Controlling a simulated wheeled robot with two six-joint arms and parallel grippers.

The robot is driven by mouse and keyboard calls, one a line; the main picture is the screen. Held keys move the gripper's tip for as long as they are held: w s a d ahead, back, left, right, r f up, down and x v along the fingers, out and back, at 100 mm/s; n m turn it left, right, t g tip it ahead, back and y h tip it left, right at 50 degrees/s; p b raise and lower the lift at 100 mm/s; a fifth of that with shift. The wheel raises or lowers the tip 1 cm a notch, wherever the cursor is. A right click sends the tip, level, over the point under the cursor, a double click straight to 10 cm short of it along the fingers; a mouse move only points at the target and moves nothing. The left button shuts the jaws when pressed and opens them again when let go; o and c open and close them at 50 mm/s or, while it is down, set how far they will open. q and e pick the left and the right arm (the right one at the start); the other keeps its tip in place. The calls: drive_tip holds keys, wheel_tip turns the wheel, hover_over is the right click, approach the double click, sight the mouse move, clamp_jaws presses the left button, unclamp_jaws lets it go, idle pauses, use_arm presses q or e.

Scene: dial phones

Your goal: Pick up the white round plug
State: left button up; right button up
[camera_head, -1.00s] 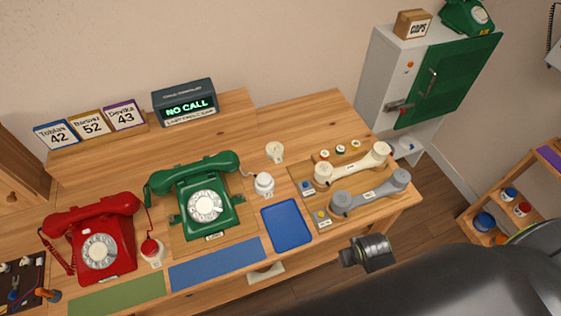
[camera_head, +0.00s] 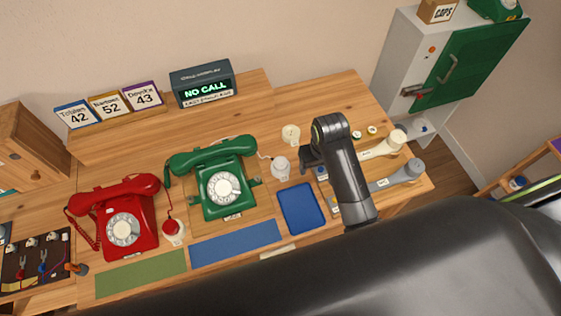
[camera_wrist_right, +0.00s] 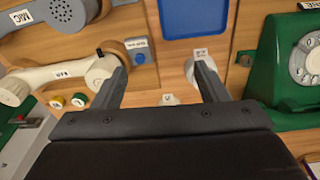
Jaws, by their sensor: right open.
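A white round plug (camera_head: 280,170) stands on the desk just right of the green phone (camera_head: 220,188), with a pale cord beside it. In the right wrist view the white plug (camera_wrist_right: 189,72) is partly hidden behind the right-hand finger, with a small label beside it. My right gripper (camera_head: 307,160) is open and empty over the desk, just right of the plug; its spread fingers (camera_wrist_right: 160,72) also show in the right wrist view. I cannot tell whether a finger touches the plug. My left gripper is not in view.
A cream round piece (camera_head: 291,134) stands behind the plug. A blue tray (camera_head: 301,208) lies in front. Cream (camera_head: 385,148) and grey (camera_head: 400,176) handsets lie to the right, partly hidden by my arm. A red phone (camera_head: 122,225) stands left.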

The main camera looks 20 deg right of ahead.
drive_tip(key=w+a+r+n+g, duration=0.1)
drive_tip(key=w+a+r, duration=0.6)
drive_tip(key=w+a, duration=0.15)
drive_tip(key=b, duration=0.4)
hover_over(280, 161)
wheel_tip(280, 161, down, 4)
drive_tip(key=f, duration=0.4)
drive_tip(key=s+f+p, duration=0.1)
drive_tip(key=f, duration=0.1)
drive_tip(key=shift+f, duration=0.4)
drive_tip(key=shift+w+d+f+p, duration=0.1)
drive_tip(key=shift+w+f+p, duration=0.15)
drive_tip(key=shift+f, duration=0.95)
drive_tip(key=shift+w+f+p, duration=0.15)
drive_tip(key=shift+f+p, duration=0.05)
drive_tip(key=shift+f, duration=1.6)
drive_tip(key=c, duration=1)
